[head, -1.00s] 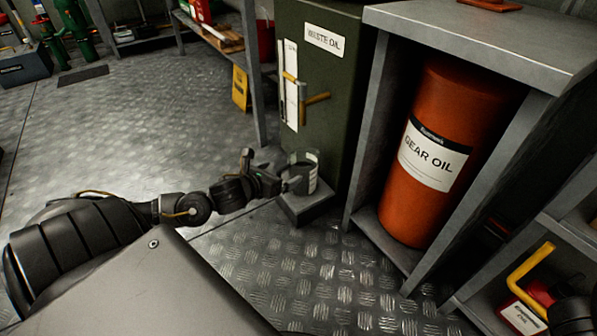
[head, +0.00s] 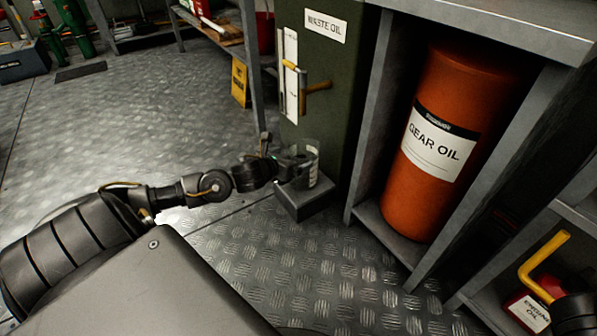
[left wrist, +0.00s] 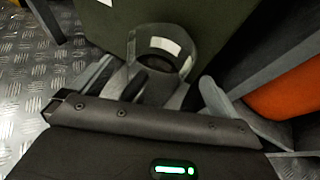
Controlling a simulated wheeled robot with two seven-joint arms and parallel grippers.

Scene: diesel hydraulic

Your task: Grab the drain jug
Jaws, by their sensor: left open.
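The drain jug (head: 313,160) is a clear, see-through jug with a white label, upright on a small dark stand (head: 306,203) at the foot of the waste oil tank (head: 335,95). My left gripper (head: 288,166) is at the jug's left side, low and level with it. In the left wrist view the jug (left wrist: 166,42) stands ahead, and my open left gripper (left wrist: 155,88) has one finger on either side of its near part and dark handle. Whether the fingers touch it cannot be told.
A grey shelf with an orange gear oil drum (head: 440,145) stands close on the right. A yellow sign (head: 240,87) and bench legs are behind. The floor on the left is clear.

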